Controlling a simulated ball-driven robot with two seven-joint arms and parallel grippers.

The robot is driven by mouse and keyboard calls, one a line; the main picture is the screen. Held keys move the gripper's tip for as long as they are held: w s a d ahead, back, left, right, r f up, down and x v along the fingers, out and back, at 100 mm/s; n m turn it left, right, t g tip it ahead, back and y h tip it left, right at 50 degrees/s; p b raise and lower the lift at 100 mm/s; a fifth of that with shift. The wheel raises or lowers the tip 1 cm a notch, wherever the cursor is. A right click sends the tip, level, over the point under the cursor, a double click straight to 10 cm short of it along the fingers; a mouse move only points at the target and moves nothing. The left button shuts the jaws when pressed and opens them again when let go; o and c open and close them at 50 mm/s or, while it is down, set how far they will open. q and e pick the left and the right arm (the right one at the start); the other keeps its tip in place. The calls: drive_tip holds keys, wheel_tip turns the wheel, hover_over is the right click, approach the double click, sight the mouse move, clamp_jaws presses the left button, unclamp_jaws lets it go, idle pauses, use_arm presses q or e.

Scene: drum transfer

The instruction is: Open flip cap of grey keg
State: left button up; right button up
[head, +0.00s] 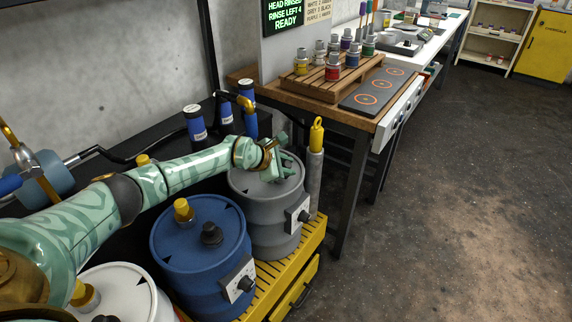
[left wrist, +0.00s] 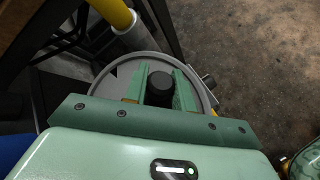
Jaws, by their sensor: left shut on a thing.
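The grey keg (head: 270,221) stands at the far end of the yellow slatted stand, and its lid rim (left wrist: 118,70) shows in the left wrist view. A black cap (left wrist: 159,86) on its lid sits between my left gripper's fingers. My left gripper (head: 284,170) reaches over the keg's lid from the left; its two green fingers (left wrist: 160,90) flank the cap and are shut on it. In the head view the gripper mostly hides the cap. My right gripper is not in view.
A blue keg (head: 195,265) with a yellow cap and a black cap stands nearer, then a white keg (head: 125,292). A grey post with a yellow top (head: 317,135) stands right behind the grey keg. A wooden bench (head: 300,98) with paint pots lies beyond. Floor at right is clear.

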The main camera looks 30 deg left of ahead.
use_arm(q)
drive_tip(key=o, duration=1)
drive_tip(key=shift+s+a+r, duration=0.1)
drive_tip(key=shift+s+r, duration=0.1)
drive_tip(key=shift+r, duration=0.05)
drive_tip(key=p+v, duration=0.8)
drive_tip(key=v, duration=0.7)
drive_tip(key=shift+s, duration=0.25)
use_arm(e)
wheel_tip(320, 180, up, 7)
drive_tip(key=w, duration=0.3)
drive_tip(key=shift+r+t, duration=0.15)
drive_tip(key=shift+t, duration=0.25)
use_arm(q)
drive_tip(key=shift+a, duration=0.1)
